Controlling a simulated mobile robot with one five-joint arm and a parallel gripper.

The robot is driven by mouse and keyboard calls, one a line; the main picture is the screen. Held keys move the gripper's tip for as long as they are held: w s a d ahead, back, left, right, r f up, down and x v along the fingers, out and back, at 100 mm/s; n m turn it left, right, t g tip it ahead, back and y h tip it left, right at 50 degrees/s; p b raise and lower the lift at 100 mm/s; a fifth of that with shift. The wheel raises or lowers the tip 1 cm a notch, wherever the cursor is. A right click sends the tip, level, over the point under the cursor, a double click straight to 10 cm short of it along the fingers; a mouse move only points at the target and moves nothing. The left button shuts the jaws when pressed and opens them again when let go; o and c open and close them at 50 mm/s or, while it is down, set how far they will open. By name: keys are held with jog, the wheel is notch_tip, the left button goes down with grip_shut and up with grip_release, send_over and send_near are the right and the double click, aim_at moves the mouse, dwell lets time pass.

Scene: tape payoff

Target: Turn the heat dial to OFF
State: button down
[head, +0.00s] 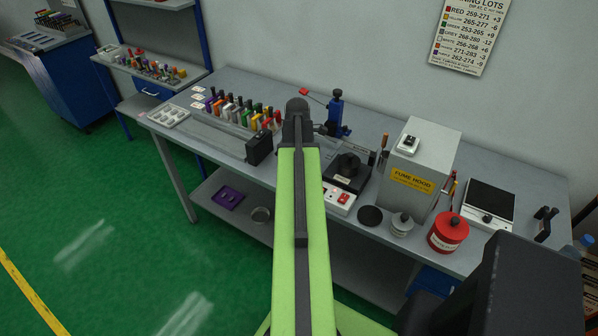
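A black square unit (345,181) stands on the grey bench, just right of my arm, with a round black part (348,163) on top. A small white box with red parts (340,198) sits in front of it. I cannot make out which of these carries the heat dial, and no dial mark or OFF label is readable. My green arm reaches up the middle of the head view and ends in a dark joint over the bench. My gripper's fingers do not show; they are hidden behind the arm or out of sight.
Right of the black unit stand a grey fume hood box (418,168), a black disc (370,216), a small metal pot (402,225), a red canister (448,232) and a scale (490,200).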

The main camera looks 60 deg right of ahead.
dwell(0.4)
jog(key=c, duration=1.1)
grip_release()
jog(key=r+p, duration=1.7)
jog(key=shift+w+d+r, duration=0.2)
jog(key=shift+w+d, duration=0.05)
jog(key=shift+w, duration=0.15)
